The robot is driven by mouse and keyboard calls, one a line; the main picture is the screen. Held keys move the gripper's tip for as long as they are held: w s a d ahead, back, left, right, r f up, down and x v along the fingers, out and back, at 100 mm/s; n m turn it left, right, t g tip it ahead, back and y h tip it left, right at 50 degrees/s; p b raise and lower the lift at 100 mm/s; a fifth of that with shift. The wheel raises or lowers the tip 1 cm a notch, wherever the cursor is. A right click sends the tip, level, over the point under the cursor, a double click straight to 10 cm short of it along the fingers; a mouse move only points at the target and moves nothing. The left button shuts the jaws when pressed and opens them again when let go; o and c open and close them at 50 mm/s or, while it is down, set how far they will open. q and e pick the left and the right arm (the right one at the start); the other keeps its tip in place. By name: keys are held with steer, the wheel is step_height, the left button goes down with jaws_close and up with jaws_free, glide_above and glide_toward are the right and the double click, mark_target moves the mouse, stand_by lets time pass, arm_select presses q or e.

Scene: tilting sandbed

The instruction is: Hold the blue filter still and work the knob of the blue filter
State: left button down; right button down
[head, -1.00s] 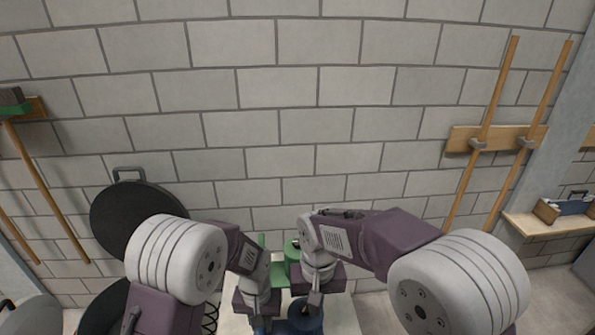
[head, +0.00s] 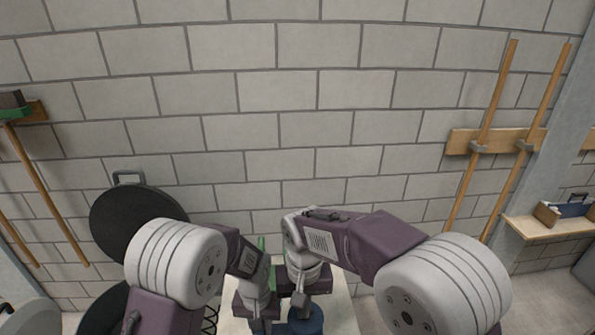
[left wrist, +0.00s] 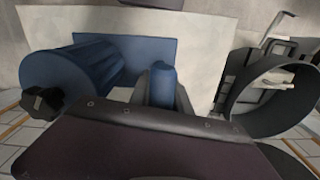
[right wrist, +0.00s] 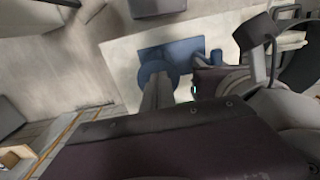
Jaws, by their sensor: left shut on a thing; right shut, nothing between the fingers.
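The blue filter (head: 306,322) is at the bottom middle of the head view, partly hidden by my arms. In the left wrist view it is a ribbed blue cylinder (left wrist: 75,76) with a black knob (left wrist: 42,103) on its end, beside a blue plate (left wrist: 130,53). My left gripper (left wrist: 162,88) is shut on a blue post (left wrist: 162,85) beside the cylinder. My right gripper (right wrist: 157,85) is shut and empty; in the right wrist view its fingers overlap the round blue filter (right wrist: 153,68). I cannot tell whether they touch it. The knob is hidden there.
A pale board (right wrist: 120,55) lies under the filter. A dark round pan-like thing (head: 135,222) leans at the wall on the left. Long-handled tools (head: 497,130) hang at the right. A shelf (head: 545,226) stands at the far right.

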glide_above(312, 331)
steer(key=a, duration=0.2)
steer(key=shift+w+a+f, duration=0.1)
steer(key=shift+a+f, duration=0.05)
steer(key=shift+f, duration=2.1)
steer(key=shift+w, duration=0.15)
steer(key=shift+d, duration=0.8)
steer(key=shift+w+d, duration=0.15)
steer(key=shift+d, duration=0.05)
steer(key=shift+s+d, duration=0.2)
steer(key=shift+s, duration=0.2)
step_height(312, 331, up, 6)
